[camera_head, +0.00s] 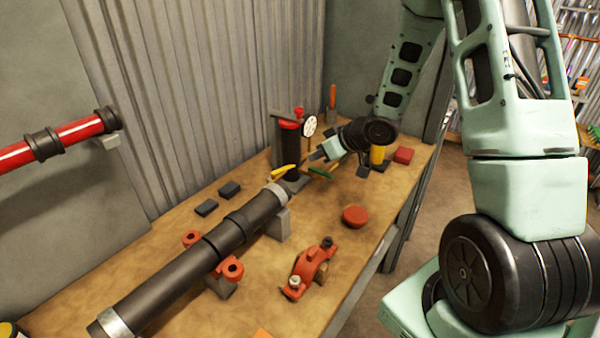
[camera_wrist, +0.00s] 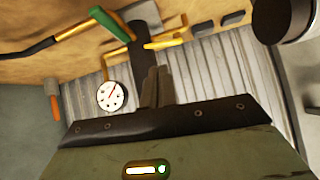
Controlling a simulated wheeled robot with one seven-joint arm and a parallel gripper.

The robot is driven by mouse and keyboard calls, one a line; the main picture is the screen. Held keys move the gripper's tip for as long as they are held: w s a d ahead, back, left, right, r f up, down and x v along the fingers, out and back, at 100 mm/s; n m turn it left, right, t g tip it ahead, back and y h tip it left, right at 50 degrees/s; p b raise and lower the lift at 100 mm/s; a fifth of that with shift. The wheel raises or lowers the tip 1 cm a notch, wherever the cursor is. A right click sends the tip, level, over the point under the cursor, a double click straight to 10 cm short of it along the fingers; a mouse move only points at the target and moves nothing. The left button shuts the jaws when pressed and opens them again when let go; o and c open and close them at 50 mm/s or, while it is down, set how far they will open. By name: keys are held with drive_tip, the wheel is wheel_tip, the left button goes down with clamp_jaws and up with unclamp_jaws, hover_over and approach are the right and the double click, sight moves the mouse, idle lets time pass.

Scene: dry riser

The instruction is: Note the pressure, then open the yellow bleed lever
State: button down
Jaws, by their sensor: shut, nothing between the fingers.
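The round white pressure gauge (camera_head: 310,126) sits beside the dark upright fitting with a red top (camera_head: 291,124) at the table's far end. In the wrist view the gauge (camera_wrist: 111,96) faces me; its red needle shows, but its figures are too small to read. The yellow lever (camera_head: 284,171) sticks out low on the fitting's left; a yellow bar also shows in the wrist view (camera_wrist: 165,43). A green-handled lever (camera_head: 320,173) is on its right. My gripper (camera_head: 318,156) is shut and empty, just right of the fitting; its fingers (camera_wrist: 156,86) appear apart from the yellow lever.
A long black pipe (camera_head: 180,270) lies along the wooden table. An orange clamp (camera_head: 310,268), a red disc (camera_head: 355,216), a red block (camera_head: 403,155) and a yellow cylinder (camera_head: 378,155) stand nearby. A corrugated wall (camera_head: 210,90) closes off the back.

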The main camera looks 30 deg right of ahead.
sight(283, 171)
drive_tip(key=s+a+f+m+h+b, duration=0.1)
drive_tip(key=s+m+h+b, duration=0.1)
drive_tip(key=m, duration=0.8)
drive_tip(key=s+a+m+h+b, duration=0.1)
drive_tip(key=s+m, duration=0.1)
drive_tip(key=m, duration=0.8)
drive_tip(key=shift+m, duration=0.3)
drive_tip(key=x, duration=0.9)
drive_tip(key=shift+w+d+f+p, duration=0.1)
drive_tip(key=shift+w+f+p, duration=0.05)
drive_tip(key=shift+p, duration=0.15)
drive_tip(key=w+p, duration=0.1)
drive_tip(key=w, duration=0.1)
drive_tip(key=shift+w, duration=0.3)
drive_tip(key=shift+w+f, duration=0.1)
drive_tip(key=shift+w, duration=0.75)
